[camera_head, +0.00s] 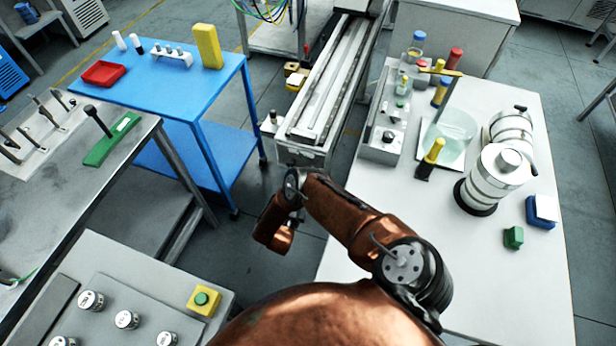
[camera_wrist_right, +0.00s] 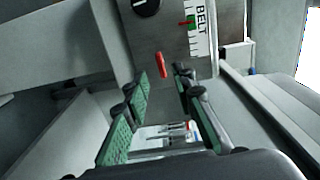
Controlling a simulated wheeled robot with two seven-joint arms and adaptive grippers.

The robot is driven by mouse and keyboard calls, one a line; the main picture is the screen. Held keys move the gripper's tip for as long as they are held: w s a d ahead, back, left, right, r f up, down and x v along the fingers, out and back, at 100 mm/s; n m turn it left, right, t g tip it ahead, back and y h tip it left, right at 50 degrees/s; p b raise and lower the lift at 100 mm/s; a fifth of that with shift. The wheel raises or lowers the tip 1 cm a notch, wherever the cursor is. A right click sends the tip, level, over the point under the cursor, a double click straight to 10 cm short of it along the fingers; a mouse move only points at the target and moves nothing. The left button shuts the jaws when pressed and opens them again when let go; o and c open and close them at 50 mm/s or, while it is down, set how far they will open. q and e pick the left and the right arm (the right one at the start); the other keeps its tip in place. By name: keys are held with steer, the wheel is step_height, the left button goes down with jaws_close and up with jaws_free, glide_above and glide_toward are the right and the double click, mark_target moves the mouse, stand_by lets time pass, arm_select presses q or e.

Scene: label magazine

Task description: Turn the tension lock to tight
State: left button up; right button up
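In the right wrist view, a grey panel (camera_wrist_right: 172,35) carries a short red lever (camera_wrist_right: 162,65), a black knob (camera_wrist_right: 146,6) at the top edge, and a white scale marked BELT (camera_wrist_right: 199,25) with a green band and red pointer. No part is labelled as the tension lock, so I cannot tell surely which it is. My right gripper (camera_wrist_right: 162,88) is open, its two green-padded fingers apart and nothing between them. The red lever appears beyond the fingertips, between their lines. In the head view a copper arm of mine is bent over the floor gap; neither gripper's fingers show there.
A conveyor (camera_head: 325,85) runs away in the middle. A blue table (camera_head: 170,95) and a grey bench (camera_head: 60,205) stand left. A white table (camera_head: 480,255) with steel canisters (camera_head: 497,180) and a glass vessel (camera_head: 452,132) is right.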

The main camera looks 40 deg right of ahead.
steer(key=v, duration=0.7)
steer(key=shift+a, duration=0.25)
steer(key=shift+s, duration=0.1)
steer(key=x, duration=1.2)
